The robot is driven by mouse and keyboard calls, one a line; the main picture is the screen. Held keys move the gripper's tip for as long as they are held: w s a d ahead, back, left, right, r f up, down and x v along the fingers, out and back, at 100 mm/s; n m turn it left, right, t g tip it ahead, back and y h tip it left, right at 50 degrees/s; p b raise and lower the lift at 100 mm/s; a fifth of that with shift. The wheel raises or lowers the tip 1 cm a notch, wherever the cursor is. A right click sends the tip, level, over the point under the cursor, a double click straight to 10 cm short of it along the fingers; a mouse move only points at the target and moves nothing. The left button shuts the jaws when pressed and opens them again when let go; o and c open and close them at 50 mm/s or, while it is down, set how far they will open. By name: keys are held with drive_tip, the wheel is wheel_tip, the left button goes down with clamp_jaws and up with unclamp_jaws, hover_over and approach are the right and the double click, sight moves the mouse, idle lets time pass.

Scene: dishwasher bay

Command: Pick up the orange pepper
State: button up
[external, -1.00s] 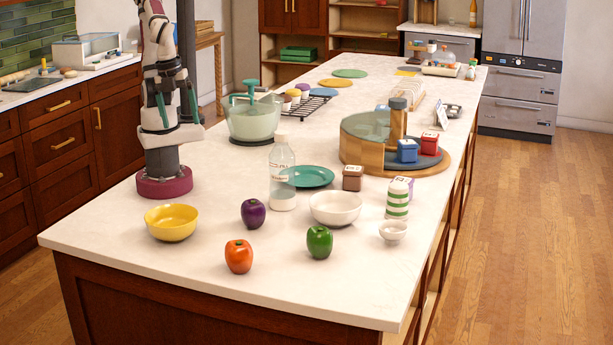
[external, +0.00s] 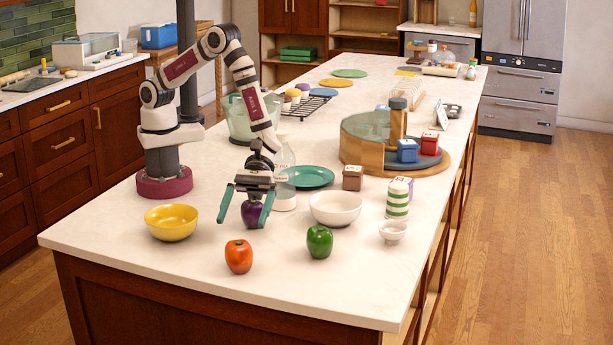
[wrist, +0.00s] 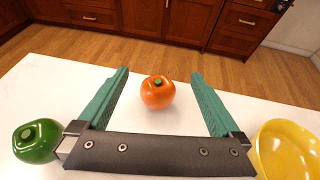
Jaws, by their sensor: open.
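The orange pepper (external: 238,257) stands upright on the white counter near its front edge. In the wrist view the orange pepper (wrist: 158,92) appears beyond and between the two green fingers, not touched by them. My gripper (external: 244,221) is open and empty, with its fingers pointing down. In the external view it is behind the orange pepper, and the purple pepper (external: 252,213) shows between its fingers; I cannot tell whether they touch it. The fingers also show in the wrist view (wrist: 160,95).
A green pepper (external: 319,242) stands to the right of the orange pepper. A yellow bowl (external: 171,223) is at the left. A white bowl (external: 335,208), a clear bottle (external: 284,180) and a teal plate (external: 308,177) are farther back. The counter around the orange pepper is clear.

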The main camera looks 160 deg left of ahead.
approach(235, 267)
drive_tip(key=shift+x, duration=1.2)
drive_tip(key=x, duration=0.5)
drive_tip(key=shift+f, duration=0.2)
drive_tip(key=c, duration=1.4)
drive_tip(key=shift+r, duration=0.2)
